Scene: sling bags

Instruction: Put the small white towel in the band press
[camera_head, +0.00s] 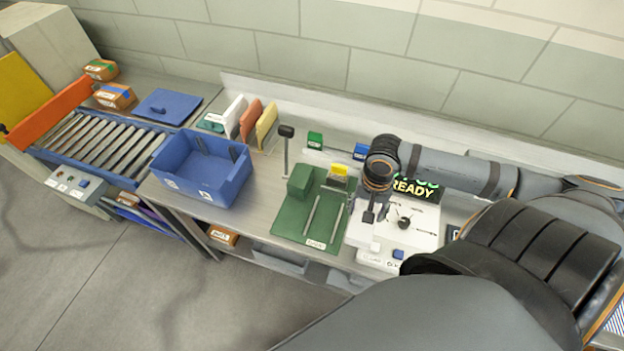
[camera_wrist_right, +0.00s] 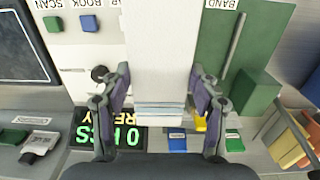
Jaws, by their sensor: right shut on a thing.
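My right gripper (camera_head: 370,212) is over the boundary between the white station and the green band press (camera_head: 292,219). In the right wrist view my right gripper (camera_wrist_right: 160,92) has its fingers on both sides of a white panel-like thing, which I take as the small white towel (camera_wrist_right: 162,50). Its near end shows layered stripes; its far end runs out of the picture. In the head view I cannot tell it from the white station. The band press has rails and a green block, and a BAND label (camera_wrist_right: 221,4). My left gripper is not in view.
The white station (camera_head: 425,222) has a READY display (camera_head: 413,188), a dark knob and a blue button. A blue bin (camera_head: 203,172) stands left of the press. A thin post (camera_head: 286,155) rises between them. Upright coloured panels (camera_head: 250,120) stand behind the bin. A roller conveyor (camera_head: 100,143) is farther left.

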